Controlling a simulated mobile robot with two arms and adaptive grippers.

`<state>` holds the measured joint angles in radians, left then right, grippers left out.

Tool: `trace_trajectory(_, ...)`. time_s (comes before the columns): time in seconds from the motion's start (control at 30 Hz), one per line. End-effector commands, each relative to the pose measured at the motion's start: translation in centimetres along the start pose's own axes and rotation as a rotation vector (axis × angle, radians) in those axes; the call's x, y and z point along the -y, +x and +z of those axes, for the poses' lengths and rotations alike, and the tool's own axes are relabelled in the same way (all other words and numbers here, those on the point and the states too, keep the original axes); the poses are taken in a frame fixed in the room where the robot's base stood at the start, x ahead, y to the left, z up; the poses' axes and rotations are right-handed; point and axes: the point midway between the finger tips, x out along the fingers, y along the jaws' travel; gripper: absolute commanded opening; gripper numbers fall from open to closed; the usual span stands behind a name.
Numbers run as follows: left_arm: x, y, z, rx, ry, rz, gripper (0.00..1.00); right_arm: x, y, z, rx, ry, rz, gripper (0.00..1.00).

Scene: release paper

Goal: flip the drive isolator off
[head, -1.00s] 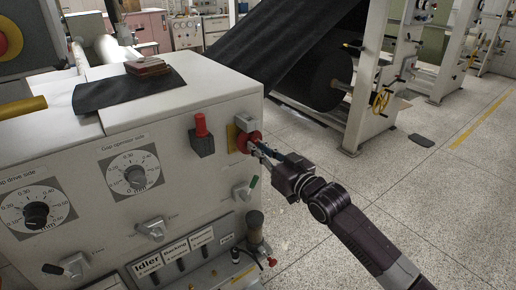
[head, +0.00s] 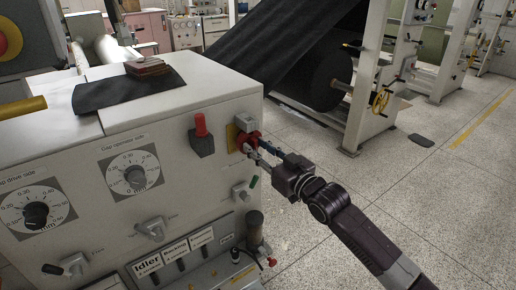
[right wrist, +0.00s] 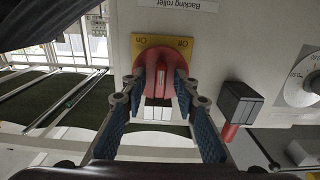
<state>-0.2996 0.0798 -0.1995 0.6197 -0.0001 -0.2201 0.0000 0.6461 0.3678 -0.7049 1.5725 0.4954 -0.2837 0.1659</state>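The drive isolator is a red rotary knob (head: 247,141) on a yellow plate at the right end of the white cabinet's front. In the right wrist view its red handle (right wrist: 158,82) stands upright in the picture, on the yellow plate (right wrist: 185,45) marked On and Off. My right gripper (head: 258,154) is at the knob, fingers spread. In the right wrist view the fingertips (right wrist: 160,84) lie on either side of the handle, with the fingers apart; contact is hard to tell. My left gripper is not in view.
A black box with a red lever (head: 201,136) sits left of the knob, close to it. A small grey switch (head: 243,191) is below. Gap dials and more switches fill the panel. Open floor (head: 330,165) lies to the right.

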Motion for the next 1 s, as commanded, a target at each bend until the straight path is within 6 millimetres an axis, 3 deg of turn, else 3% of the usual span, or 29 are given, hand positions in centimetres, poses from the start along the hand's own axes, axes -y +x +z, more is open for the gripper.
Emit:
trace_trajectory(0.27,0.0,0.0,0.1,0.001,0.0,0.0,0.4,0.0,-1.1,0.0,-0.001,0.001,0.0,0.28)
trace_trajectory(0.7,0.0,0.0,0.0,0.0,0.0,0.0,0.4,0.0,-9.5,0.1,0.002,-0.001,0.0,0.28)
trace_trajectory(1.0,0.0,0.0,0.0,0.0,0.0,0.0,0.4,0.0,-12.0,0.0,0.0,0.0,0.0,0.28)
